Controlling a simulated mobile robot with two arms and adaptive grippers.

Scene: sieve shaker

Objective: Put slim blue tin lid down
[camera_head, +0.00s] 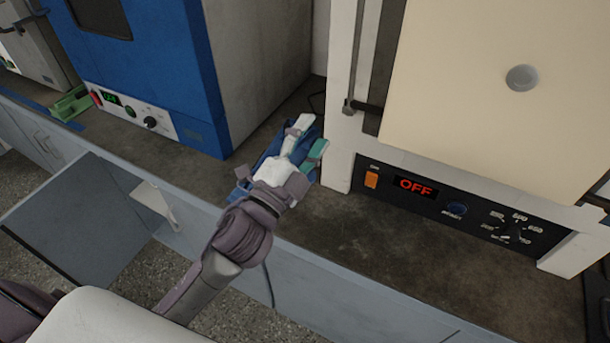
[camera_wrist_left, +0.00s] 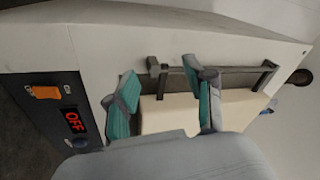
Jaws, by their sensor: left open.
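My left gripper (camera_head: 310,136) is above the bench between a blue oven and a white furnace. It is open, with its teal-padded fingers apart. In the left wrist view the gripper (camera_wrist_left: 160,82) has nothing between its fingers, only the furnace front behind them. A blue object (camera_head: 243,190) shows under and beside the gripper, on or just above the bench. The gripper covers much of it, so I cannot tell for sure that it is the slim blue tin lid, or whether it touches the fingers. My right gripper is not in view.
The white furnace (camera_head: 340,110), its display reading OFF, stands close right of the gripper. The blue oven (camera_head: 150,75) stands to the left. A green object (camera_head: 70,103) lies at far left. The dark bench top (camera_head: 390,255) is clear before the furnace.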

